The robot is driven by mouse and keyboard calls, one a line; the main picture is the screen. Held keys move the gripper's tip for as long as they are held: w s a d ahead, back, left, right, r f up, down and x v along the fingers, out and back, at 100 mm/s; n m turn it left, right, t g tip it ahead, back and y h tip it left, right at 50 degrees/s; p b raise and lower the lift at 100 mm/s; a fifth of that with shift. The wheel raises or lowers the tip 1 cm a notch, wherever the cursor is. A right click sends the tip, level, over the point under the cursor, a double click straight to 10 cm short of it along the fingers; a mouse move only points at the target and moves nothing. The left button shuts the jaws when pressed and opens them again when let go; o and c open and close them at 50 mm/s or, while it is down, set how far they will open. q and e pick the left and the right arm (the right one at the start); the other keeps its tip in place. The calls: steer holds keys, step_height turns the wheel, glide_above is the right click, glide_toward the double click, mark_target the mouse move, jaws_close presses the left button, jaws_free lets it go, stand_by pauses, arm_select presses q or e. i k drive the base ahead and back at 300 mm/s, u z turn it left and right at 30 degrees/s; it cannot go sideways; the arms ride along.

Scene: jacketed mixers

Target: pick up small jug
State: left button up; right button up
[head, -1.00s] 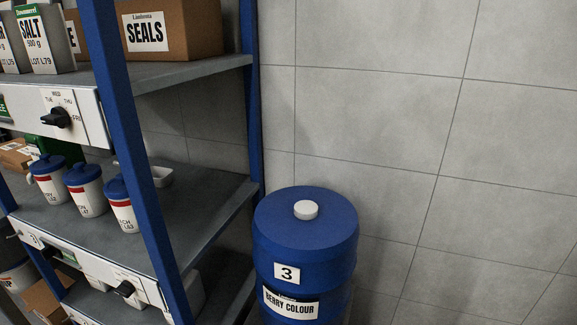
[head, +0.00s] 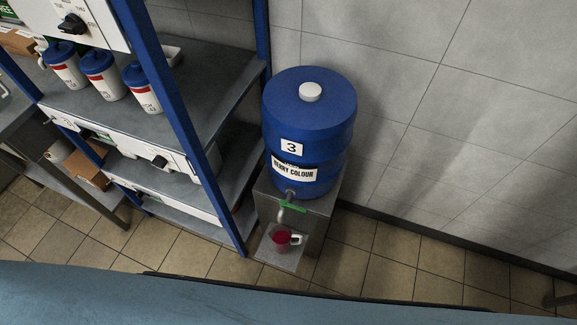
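A small jug (head: 281,239) stands on the low ledge of a metal stand, directly under the tap (head: 284,206) of a blue barrel. The jug looks pale with a handle on its right, and its inside shows dark pink-red. The blue barrel (head: 310,115) has a white cap, the number 3 and a "BERRY COLOUR" label. Neither of my grippers shows in the head view.
A blue-post shelf rack (head: 186,110) stands left of the barrel, with several white containers with blue lids (head: 101,72) on one shelf. The metal stand (head: 318,215) is close to the tiled wall (head: 430,90). Tiled floor (head: 360,260) is free to the right. A blue surface (head: 200,300) crosses the bottom foreground.

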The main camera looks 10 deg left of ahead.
mark_target(280, 236)
steer(key=u, duration=0.25)
steer(key=k, duration=1.85)
steer(key=z, duration=0.25)
